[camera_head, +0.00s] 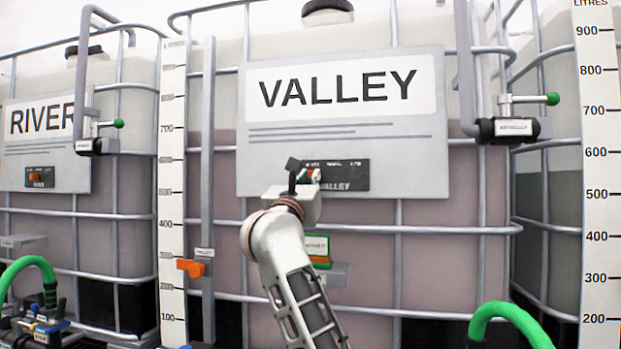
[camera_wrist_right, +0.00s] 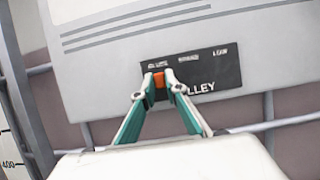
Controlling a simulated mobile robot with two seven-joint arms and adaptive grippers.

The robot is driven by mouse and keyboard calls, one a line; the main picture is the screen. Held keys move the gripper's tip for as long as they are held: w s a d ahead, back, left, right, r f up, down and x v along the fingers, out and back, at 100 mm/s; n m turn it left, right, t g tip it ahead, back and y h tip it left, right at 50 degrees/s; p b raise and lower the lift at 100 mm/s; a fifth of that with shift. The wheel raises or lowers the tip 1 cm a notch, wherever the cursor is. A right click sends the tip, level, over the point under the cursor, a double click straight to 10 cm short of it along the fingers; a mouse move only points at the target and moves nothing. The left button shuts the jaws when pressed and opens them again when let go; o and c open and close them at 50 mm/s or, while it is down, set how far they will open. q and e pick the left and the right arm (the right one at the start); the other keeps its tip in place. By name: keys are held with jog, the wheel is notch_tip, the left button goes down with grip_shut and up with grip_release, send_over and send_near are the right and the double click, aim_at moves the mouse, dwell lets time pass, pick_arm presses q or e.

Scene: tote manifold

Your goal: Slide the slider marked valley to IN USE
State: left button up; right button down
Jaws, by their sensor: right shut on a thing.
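The dark slider plate marked VALLEY (camera_head: 348,176) is on the grey sign board of the middle tank. It also shows in the wrist view (camera_wrist_right: 215,70), with three small labels along its top. The orange slider knob (camera_wrist_right: 159,86) is at the plate's left end, under the leftmost label, which is too blurred to read surely. My right gripper (camera_head: 307,176) is at the plate's left part. In the wrist view its green-sided fingers (camera_wrist_right: 160,80) are shut on the orange knob, one on each side. My left gripper is not in view.
The RIVER tank (camera_head: 20,175) stands at left with its own slider plate (camera_head: 40,177). Metal cage bars (camera_head: 208,120) and a level scale (camera_head: 172,200) flank the board. An orange pointer (camera_head: 191,268), a green-framed tag (camera_head: 318,248), valves (camera_head: 508,130) and green hoses (camera_head: 510,315) stick out nearby.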

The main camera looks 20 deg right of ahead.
jog(key=c, duration=2.3)
grip_release()
jog(key=shift+a, duration=0.15)
jog(key=shift+o, duration=1.3)
jog(key=shift+w+a, duration=0.15)
jog(key=v, duration=1.2)
